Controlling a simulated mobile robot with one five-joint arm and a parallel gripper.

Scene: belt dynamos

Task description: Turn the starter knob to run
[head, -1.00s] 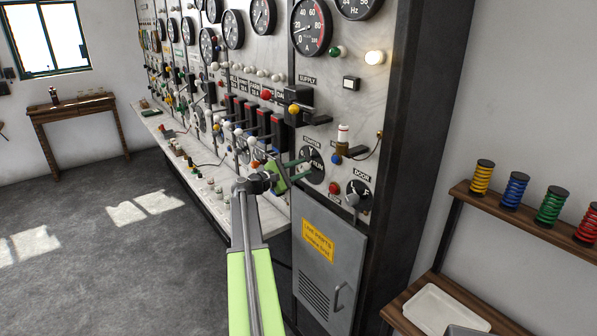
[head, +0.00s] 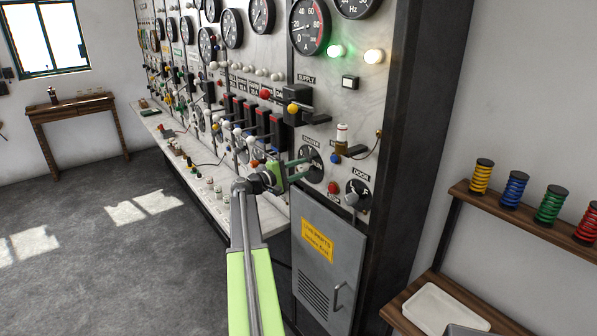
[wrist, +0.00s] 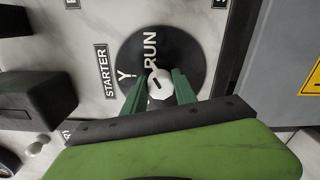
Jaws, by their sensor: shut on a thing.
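The starter dial is a black disc (head: 314,172) on the panel, marked Y and RUN, with the label STARTER beside it. In the wrist view the starter dial (wrist: 185,50) has a pale faceted knob (wrist: 158,88) at its centre with a short dark mark. My gripper (wrist: 158,80) is shut on this knob, with one green finger on each side. I cannot tell for certain which word the mark points at.
A lit green lamp (head: 336,51) and a lit pale lamp (head: 374,56) sit above. The DOOR knob (head: 352,198) and a red button (head: 333,188) are below right. Several levers and the SUPPLY handle (head: 300,109) stick out nearby. A grey cabinet door (head: 328,270) lies below.

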